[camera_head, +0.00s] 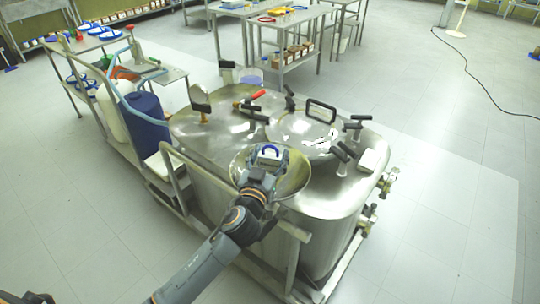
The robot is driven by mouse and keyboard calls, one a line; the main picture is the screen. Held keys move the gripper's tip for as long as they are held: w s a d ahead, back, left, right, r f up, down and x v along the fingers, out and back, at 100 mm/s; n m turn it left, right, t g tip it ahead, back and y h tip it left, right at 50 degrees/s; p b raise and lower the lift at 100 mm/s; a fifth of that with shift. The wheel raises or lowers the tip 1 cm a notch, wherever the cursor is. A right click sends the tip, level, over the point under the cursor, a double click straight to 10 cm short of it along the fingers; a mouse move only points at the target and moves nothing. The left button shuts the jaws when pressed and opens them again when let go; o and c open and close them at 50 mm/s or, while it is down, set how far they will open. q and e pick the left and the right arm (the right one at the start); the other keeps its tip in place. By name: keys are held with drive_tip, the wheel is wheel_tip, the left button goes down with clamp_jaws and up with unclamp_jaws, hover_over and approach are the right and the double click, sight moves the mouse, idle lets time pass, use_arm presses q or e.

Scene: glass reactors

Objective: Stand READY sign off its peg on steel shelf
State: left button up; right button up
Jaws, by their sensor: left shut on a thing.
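My left arm comes in from the bottom left, and my left gripper (267,163) is over the wide steel bowl (298,181) at the near side of the reactor vessel. It is shut on a small white piece with a blue arc (269,151), which shows at its tip. This piece is too small for me to read any lettering, so I cannot tell if it is the READY sign. No peg can be made out. Steel shelf tables (283,65) stand at the back. My right gripper is not in view.
The steel reactor vessel (330,200) has black handles and valves on its lid. A blue drum (146,118) and a rail stand left of it. A shelf with blue-rimmed items (90,29) is at the back left. The right floor is mostly clear, with a black cable (480,85).

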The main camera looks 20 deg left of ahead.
use_arm(q)
drive_tip(key=shift+f, duration=0.25)
drive_tip(key=o, duration=1.1)
drive_tip(key=shift+o, duration=0.2)
drive_tip(key=shift+r+p, duration=0.4)
drive_tip(key=shift+r, duration=0.15)
drive_tip(key=shift+r+p, duration=0.5)
drive_tip(key=shift+p, duration=0.05)
drive_tip(key=shift+s+d+f+b, duration=0.1)
drive_tip(key=shift+s+f+b, duration=0.25)
drive_tip(key=shift+s+b, duration=0.15)
drive_tip(key=shift+s+f+b, duration=0.35)
drive_tip(key=shift+s, duration=0.2)
drive_tip(key=s+b, duration=0.2)
drive_tip(key=s, duration=0.8)
drive_tip(key=shift+r+b, duration=0.3)
drive_tip(key=shift+b, duration=0.1)
